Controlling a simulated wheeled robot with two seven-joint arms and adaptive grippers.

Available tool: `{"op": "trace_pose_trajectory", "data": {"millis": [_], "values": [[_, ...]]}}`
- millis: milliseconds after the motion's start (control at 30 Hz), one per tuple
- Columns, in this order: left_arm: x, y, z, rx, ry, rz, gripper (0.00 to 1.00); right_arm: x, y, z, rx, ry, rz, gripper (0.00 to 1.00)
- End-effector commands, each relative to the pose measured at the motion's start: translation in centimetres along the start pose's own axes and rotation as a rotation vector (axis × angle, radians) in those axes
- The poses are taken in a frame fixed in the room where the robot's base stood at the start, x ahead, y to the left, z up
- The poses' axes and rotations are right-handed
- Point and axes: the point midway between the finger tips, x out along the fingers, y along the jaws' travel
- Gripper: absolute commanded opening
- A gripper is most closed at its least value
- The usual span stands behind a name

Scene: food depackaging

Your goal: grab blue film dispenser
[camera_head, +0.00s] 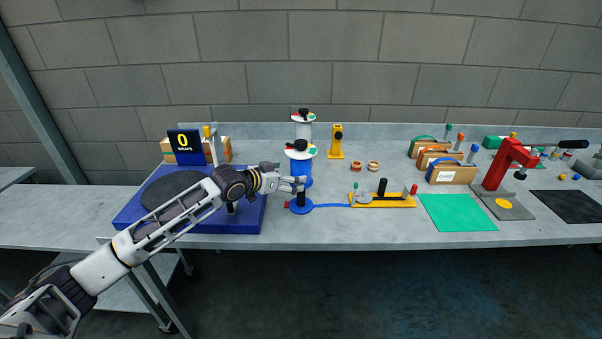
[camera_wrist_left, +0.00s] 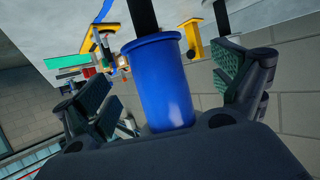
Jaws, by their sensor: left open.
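In the left wrist view a blue cylinder (camera_wrist_left: 163,85) with a rim and a black post lies between the open fingers (camera_wrist_left: 165,95). Gaps show on both sides of it. My right gripper is not in view.
Two spools with white discs, one blue (camera_head: 300,167) and one pale (camera_head: 302,121), stand just behind. A blue wrapping machine (camera_head: 250,215) lies left under my arm. A green mat (camera_head: 458,212) and red press (camera_head: 503,165) are right.

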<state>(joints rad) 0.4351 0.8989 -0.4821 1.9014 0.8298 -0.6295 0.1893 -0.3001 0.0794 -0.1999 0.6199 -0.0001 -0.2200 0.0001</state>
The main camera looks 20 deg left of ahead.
Motion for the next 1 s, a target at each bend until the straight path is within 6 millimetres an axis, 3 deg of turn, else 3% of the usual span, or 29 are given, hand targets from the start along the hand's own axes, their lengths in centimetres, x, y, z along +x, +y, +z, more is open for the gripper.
{"op": "trace_pose_trajectory", "data": {"millis": [633, 1000], "values": [[1.0, 0.1, -0.1, 0.000, 0.000, 0.001, 0.96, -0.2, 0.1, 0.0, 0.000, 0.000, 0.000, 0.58], [3.6, 0.6, -0.4, -0.001, 0.001, 0.001, 0.96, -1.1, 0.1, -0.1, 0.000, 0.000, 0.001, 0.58]]}}
